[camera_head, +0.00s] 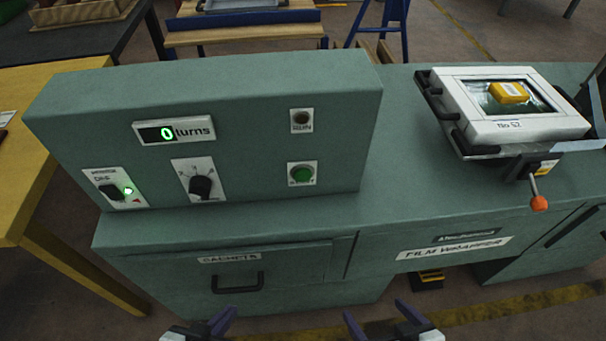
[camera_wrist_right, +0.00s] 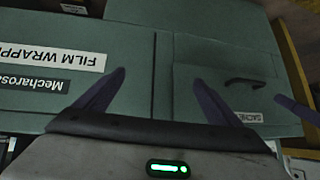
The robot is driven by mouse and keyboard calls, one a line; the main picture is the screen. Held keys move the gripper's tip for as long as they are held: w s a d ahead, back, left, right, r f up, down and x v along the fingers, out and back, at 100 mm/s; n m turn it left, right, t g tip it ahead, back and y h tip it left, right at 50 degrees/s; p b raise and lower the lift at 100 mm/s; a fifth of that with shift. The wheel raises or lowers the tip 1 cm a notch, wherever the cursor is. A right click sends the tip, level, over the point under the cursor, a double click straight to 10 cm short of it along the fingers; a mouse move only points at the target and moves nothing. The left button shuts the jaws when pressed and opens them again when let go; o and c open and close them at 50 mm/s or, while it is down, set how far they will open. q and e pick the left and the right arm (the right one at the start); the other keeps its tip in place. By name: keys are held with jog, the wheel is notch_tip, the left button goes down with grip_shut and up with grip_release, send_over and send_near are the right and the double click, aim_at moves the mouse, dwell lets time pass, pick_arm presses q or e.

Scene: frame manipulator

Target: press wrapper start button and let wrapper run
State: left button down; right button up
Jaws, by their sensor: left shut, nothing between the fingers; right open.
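The green start button (camera_head: 302,174) is at the lower right of the wrapper's control panel (camera_head: 245,120), with nothing touching it. The RUN lamp (camera_head: 301,119) above it looks dark. The turns display (camera_head: 172,132) reads 0, and a green light (camera_head: 128,190) glows beside the main switch (camera_head: 110,192). My left gripper (camera_head: 223,318) is shut and empty at the bottom edge; a finger of it (camera_wrist_right: 296,113) shows in the right wrist view. My right gripper (camera_head: 374,307) is open and empty; in its wrist view its fingers (camera_wrist_right: 158,77) stand apart before the front panel.
A white frame (camera_head: 505,128) marked No 52, with a yellow packet (camera_head: 509,92) in it, sits at the right beside an orange-knobbed lever (camera_head: 539,203). A black dial (camera_head: 201,187) is on the panel. A drawer handle (camera_head: 237,282) is below. A yellow table (camera_head: 30,170) stands left.

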jog(key=shift+c, duration=0.5)
grip_shut()
dwell(1.2)
